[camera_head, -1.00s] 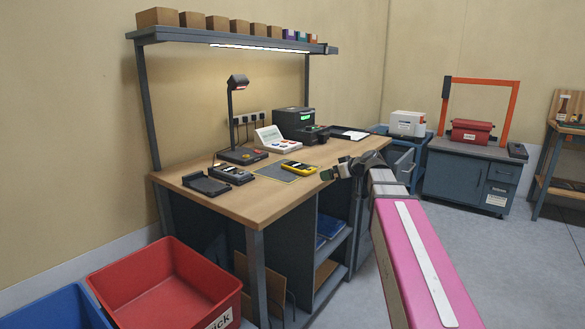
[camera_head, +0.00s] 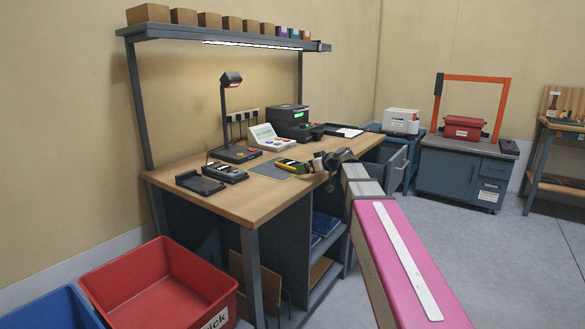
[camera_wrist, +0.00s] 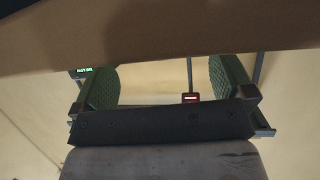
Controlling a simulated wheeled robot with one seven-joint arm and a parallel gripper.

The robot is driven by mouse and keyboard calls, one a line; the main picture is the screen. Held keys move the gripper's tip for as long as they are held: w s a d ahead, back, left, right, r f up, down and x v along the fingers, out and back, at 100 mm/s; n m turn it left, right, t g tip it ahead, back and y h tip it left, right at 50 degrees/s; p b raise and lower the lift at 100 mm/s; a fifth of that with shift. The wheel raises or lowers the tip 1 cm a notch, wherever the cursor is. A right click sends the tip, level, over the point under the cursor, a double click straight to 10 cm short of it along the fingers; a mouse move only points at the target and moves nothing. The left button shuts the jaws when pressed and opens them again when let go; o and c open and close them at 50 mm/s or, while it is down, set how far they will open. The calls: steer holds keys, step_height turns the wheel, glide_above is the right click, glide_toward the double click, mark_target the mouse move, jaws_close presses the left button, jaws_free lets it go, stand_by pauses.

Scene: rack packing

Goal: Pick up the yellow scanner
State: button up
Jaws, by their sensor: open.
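The yellow scanner (camera_head: 287,163), with black parts, lies on the worktop at the right side of a dark grey mat (camera_head: 266,171) in the head view. My gripper (camera_head: 310,167) is just right of it at the bench's front edge and hides its right end. I cannot tell whether they touch. In the wrist view my gripper (camera_wrist: 166,85) shows two green-padded fingers wide apart, with nothing seen between them but background. The scanner is not seen in the wrist view. A tan surface, seemingly the bench (camera_wrist: 150,45), fills its upper part.
Left of the mat lie a dark handheld device (camera_head: 226,172) and a black cradle (camera_head: 200,183). Behind stand a lamp-like stand (camera_head: 232,79), a white keypad device (camera_head: 268,136) and a black printer (camera_head: 290,120). A shelf (camera_head: 230,35) overhangs the back. A red bin (camera_head: 150,290) stands front left.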

steer(key=shift+x, duration=1.05)
steer(key=c, duration=1)
steer(key=shift+r, duration=0.15)
